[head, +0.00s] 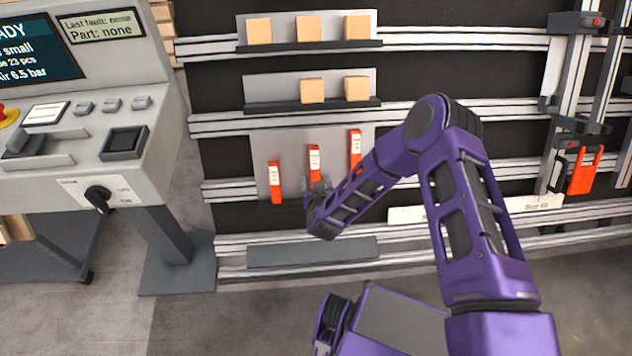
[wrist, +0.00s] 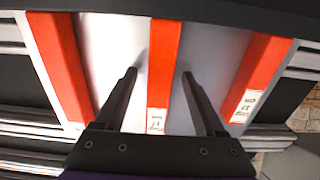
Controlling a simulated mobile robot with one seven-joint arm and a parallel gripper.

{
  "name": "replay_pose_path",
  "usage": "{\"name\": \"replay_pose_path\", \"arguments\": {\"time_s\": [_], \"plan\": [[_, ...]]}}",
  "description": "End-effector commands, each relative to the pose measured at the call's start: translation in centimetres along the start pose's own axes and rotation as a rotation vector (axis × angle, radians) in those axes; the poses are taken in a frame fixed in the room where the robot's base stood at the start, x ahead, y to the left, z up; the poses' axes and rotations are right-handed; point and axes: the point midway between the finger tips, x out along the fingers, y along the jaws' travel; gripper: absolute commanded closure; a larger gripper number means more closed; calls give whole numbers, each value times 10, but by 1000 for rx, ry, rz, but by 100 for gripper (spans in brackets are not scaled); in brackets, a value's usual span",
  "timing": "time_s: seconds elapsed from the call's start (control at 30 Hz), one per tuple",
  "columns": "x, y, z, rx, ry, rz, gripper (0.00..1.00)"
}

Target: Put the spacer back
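Three orange-red bars with white labels hang on a grey panel, at left (head: 275,182), middle (head: 314,163) and right (head: 355,152) in the head view. I cannot tell which thing is the spacer. My gripper (head: 318,187) is at the lower end of the middle bar. In the wrist view, my gripper (wrist: 158,74) is open, with one finger on each side of the middle bar (wrist: 164,60) and a visible gap on both sides. The other two bars stand outside the fingers. The gripper partly hides the middle bar's lower end in the head view.
Wooden blocks (head: 312,91) sit on two shelves above the bars. A control console (head: 100,110) stands at left. A dark empty ledge (head: 312,252) lies below the panel. An orange-red piece (head: 583,172) hangs on the right-hand frame.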

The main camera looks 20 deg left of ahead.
Motion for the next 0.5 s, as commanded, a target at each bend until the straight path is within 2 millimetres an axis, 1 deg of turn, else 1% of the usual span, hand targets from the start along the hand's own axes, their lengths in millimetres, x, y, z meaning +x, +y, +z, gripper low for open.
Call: {"name": "replay_pose_path", "arguments": {"time_s": [0.17, 0.27, 0.37, 0.47, 0.5], "plan": [[-1, 0, 1, 0, -2, 0, 28], [-7, 0, 0, -1, -2, -1, 28], [-22, 0, -1, -1, -3, -2, 28], [-44, 0, -1, -3, -3, -2, 28], [-54, 0, -2, -2, -4, -2, 28]]}}
